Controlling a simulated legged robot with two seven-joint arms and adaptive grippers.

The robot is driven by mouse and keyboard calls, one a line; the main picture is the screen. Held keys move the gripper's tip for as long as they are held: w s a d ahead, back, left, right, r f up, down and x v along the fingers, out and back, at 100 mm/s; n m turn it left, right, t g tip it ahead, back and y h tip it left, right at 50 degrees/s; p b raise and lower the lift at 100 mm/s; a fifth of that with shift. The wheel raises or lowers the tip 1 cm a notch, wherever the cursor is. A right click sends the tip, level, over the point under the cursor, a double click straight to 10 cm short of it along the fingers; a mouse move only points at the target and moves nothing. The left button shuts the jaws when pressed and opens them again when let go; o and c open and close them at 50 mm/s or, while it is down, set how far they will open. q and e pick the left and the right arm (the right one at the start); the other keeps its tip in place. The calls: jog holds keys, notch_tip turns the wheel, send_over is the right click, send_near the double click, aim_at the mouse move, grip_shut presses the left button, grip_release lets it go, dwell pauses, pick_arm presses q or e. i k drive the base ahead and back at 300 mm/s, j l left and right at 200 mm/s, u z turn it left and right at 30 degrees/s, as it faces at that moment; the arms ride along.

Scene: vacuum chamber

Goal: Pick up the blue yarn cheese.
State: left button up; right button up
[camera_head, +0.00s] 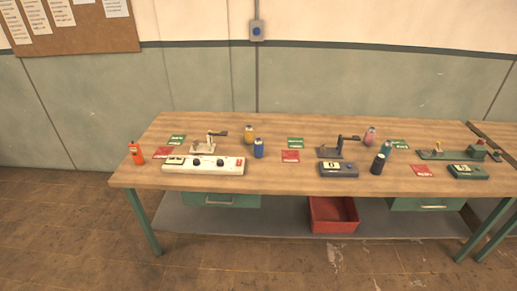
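A small blue cylinder (259,148), which looks like the blue yarn cheese, stands upright on the wooden table (285,180), left of the middle. A yellow cylinder (249,133) stands just behind it and a little to the left. The white device with dark knobs (222,167) lies in front and to the left of the blue one. Neither of my grippers shows in the head view. The blue cylinder is in plain sight and nothing touches it from above.
Further right are a black lever device (338,150), a dark box (339,170), and pink (370,136), teal (386,147) and black (378,164) cylinders. A red bin (334,222) sits below. The table's front strip is clear.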

aim_at(258, 144)
jog(key=i+l+z, duration=0.1)
jog(key=i+z, duration=0.15)
jog(key=i, duration=0.75)
